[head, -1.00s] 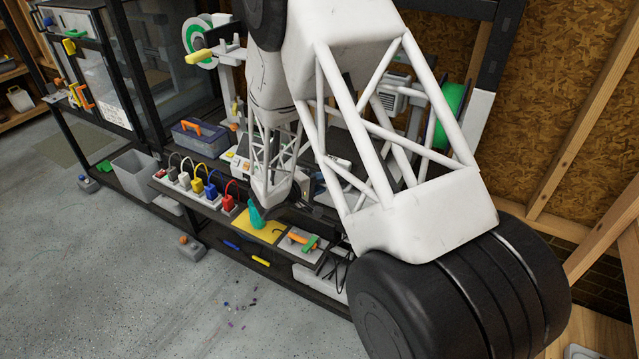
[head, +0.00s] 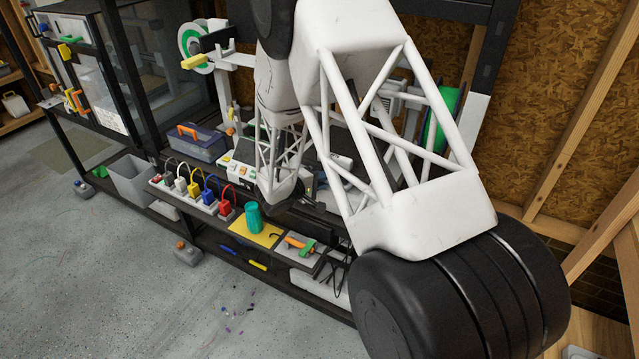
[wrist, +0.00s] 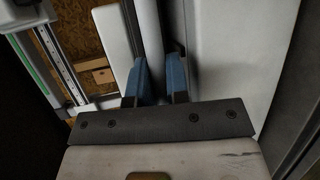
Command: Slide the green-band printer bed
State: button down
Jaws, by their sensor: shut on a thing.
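I cannot tell whether the bar is part of the printer bed. A green strip (wrist: 34,72) runs along a pale frame with a rail at the left of the wrist view. White panels flank the bar. In the head view my arm hides the gripper tips and most of the printer behind it. The bed cannot be made out clearly.
A green spool (head: 440,115) is at the right.

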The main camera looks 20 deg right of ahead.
jog(key=c, duration=1.1)
grip_release()
jog(key=shift+s, duration=0.1)
jog(key=s+f+v, duration=0.1)
jog(key=v, duration=1)
jog(key=shift+s+d+r+m+g+y, duration=0.85)
jog(key=shift+s+d+r+g, duration=0.4)
jog(key=shift+s+r, duration=1.8)
jog(key=shift+s+d+r+m+g+y, duration=0.6)
jog(key=shift+s+d+r+g+y, duration=0.65)
jog(key=shift+s+r, duration=1.85)
jog(key=shift+s+d+r+m+g+y, duration=0.85)
jog(key=shift+s+d+r, duration=0.6)
jog(key=shift+s+r, duration=1.6)
